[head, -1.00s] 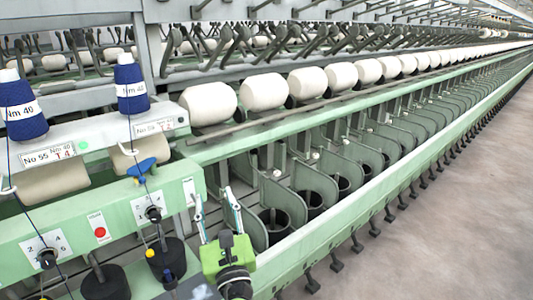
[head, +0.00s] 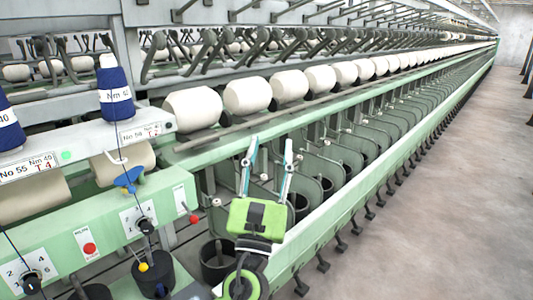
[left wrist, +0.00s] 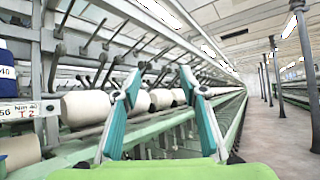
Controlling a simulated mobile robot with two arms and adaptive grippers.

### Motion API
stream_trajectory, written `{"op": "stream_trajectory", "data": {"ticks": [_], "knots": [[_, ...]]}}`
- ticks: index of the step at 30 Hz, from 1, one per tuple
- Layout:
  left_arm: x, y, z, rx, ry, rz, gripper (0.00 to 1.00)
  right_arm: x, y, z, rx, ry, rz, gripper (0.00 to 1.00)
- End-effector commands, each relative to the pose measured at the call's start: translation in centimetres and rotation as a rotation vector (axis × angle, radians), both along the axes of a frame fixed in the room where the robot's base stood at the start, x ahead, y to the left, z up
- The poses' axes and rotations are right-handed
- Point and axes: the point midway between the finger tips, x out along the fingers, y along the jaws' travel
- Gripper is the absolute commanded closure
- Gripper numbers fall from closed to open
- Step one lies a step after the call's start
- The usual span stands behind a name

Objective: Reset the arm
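My left gripper (head: 269,146) has a green body and two teal-and-grey fingers. It points upward and away in the head view, in front of the row of grey dividers on the spinning frame. Its fingers stand apart with nothing between them, so it is open and empty. In the left wrist view the two fingers (left wrist: 160,80) also stand apart, with the white bobbins behind them. My right gripper is not in view.
The green spinning frame (head: 105,230) runs along the left into the distance. It carries large white bobbins (head: 247,96), a blue yarn spool (head: 114,92) and a red button (head: 89,249). The floor (head: 440,210) to the right is clear. Dark pillars (left wrist: 277,65) stand along the aisle.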

Motion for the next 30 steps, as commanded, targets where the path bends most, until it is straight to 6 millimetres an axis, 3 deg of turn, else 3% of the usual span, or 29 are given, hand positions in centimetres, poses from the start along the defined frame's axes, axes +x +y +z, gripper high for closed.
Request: {"op": "stream_trajectory", "data": {"ticks": [13, 17, 20, 23, 27, 30], "knots": [[-0.2, -1.0, 0.5, 0.016, -0.015, -0.029, 0.61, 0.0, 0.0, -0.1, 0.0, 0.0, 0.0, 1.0], [0.5, -0.9, -1.0, -0.002, 0.018, -0.041, 0.61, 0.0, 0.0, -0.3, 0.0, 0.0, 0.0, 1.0], [2.2, -0.6, -5.1, -0.056, 0.107, -0.078, 0.61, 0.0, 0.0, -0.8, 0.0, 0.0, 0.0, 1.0], [4.3, -0.1, -11.6, -0.155, 0.249, -0.13, 0.61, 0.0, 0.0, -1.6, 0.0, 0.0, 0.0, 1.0], [6.4, 1.2, -22.3, -0.344, 0.469, -0.19, 0.61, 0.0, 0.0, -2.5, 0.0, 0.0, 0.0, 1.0], [6.8, 2.2, -30.0, -0.495, 0.616, -0.211, 0.61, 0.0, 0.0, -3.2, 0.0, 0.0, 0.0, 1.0]]}}
